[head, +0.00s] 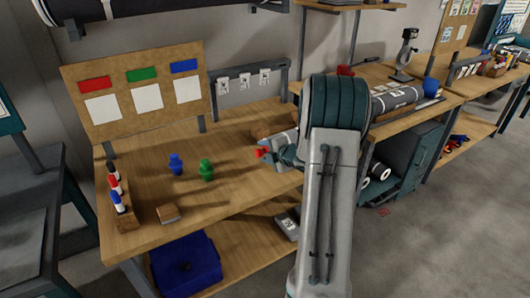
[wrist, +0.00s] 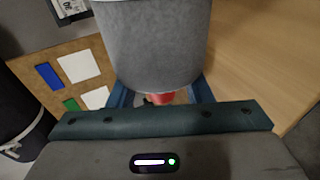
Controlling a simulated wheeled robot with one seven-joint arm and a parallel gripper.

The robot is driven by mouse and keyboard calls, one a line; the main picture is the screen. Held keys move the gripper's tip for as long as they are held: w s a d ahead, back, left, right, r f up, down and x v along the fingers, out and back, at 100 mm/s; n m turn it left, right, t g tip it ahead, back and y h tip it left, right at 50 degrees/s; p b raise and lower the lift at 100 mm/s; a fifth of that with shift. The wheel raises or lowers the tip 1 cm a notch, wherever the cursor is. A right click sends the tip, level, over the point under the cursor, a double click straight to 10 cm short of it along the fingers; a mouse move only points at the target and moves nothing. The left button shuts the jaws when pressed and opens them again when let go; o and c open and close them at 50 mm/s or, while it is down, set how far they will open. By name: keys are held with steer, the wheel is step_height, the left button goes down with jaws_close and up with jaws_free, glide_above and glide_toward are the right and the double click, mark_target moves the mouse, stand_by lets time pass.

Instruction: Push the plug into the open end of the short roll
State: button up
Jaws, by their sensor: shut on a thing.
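My gripper (head: 274,150) is over the right part of the workbench, shut on the red plug (head: 262,153). In the wrist view the red plug (wrist: 161,97) shows as a small piece between the blue fingers. The short grey roll (wrist: 152,45) fills the top middle of that view, its rounded lower edge right at the plug, hiding the fingertips and part of the plug. I cannot tell whether the plug touches the roll or enters its end. In the head view my arm hides most of that area.
A blue plug (head: 176,165) and a green plug (head: 206,170) stand on the workbench (head: 235,212). A block with several coloured markers (head: 118,200) and a small wooden block (head: 168,213) are at left. A board with coloured labels (head: 135,92) stands behind.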

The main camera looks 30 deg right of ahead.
steer(key=shift+d, duration=0.1)
steer(key=o, duration=1.1)
steer(key=shift+s, duration=0.1)
steer(key=v, duration=1.3)
steer(key=shift+s+d+r, duration=0.15)
steer(key=shift+s, duration=0.2)
